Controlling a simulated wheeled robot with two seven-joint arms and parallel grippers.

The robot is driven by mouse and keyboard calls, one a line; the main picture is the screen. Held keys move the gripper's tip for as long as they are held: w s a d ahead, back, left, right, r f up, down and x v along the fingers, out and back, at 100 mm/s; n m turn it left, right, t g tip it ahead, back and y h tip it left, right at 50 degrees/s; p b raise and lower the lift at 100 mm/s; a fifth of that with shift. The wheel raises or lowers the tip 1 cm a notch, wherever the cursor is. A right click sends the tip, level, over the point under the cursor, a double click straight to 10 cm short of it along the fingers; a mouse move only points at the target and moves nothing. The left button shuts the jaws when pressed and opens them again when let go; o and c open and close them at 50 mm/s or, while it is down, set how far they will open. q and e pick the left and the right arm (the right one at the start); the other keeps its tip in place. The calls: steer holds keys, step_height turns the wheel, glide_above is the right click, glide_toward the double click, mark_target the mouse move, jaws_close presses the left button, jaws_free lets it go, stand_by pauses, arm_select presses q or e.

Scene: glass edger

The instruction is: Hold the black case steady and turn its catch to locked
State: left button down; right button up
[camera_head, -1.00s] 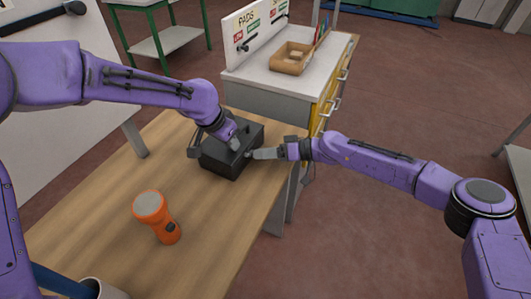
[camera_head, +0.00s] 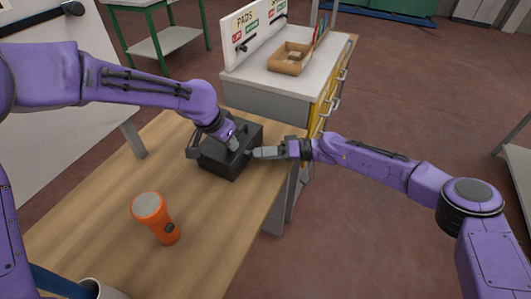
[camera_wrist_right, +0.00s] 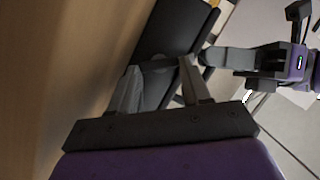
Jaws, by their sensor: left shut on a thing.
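The black case (camera_head: 222,163) stands on the far right part of the wooden table. My left gripper (camera_head: 234,144) reaches down onto the case's top and is shut on it; its exact hold is partly hidden. My right gripper (camera_head: 257,153) points left at the case's right side, at the catch. In the right wrist view, the two fingers of my right gripper (camera_wrist_right: 160,75) stand apart in front of the dark case (camera_wrist_right: 177,28). A grey rounded part, seemingly the catch (camera_wrist_right: 155,62), shows between their tips. Its setting is not readable.
An orange torch (camera_head: 158,218) stands nearer on the table (camera_head: 110,220). A cup (camera_head: 103,290) is at the bottom left. A grey-topped cabinet (camera_head: 265,95) with a cardboard tray (camera_head: 290,60) is beyond the table. Floor is open at the right.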

steer(key=o, duration=0.4)
steer(key=shift+c, duration=0.2)
steer(key=n, duration=0.1)
steer(key=n+t+h, duration=0.1)
steer(key=n, duration=0.1)
steer(key=shift+s+a+r, duration=0.15)
steer(key=shift+s+r, duration=0.1)
steer(key=shift+s, duration=0.05)
steer(key=n+t, duration=0.1)
steer(key=n, duration=0.1)
steer(key=n+t+h, duration=0.1)
steer(key=n, duration=0.1)
steer(key=shift+s+a+r+t+h, duration=0.15)
steer(key=shift+s+t+h, duration=0.15)
steer(key=shift+s+t, duration=0.1)
steer(key=v, duration=1.2)
steer(key=w+d+f+m+t+h, duration=0.2)
steer(key=w+d+m+t, duration=0.1)
steer(key=w+m+t, duration=0.4)
steer(key=shift+w+d+t, duration=0.4)
steer(key=shift+w+t, duration=0.1)
steer(key=shift+t, duration=0.2)
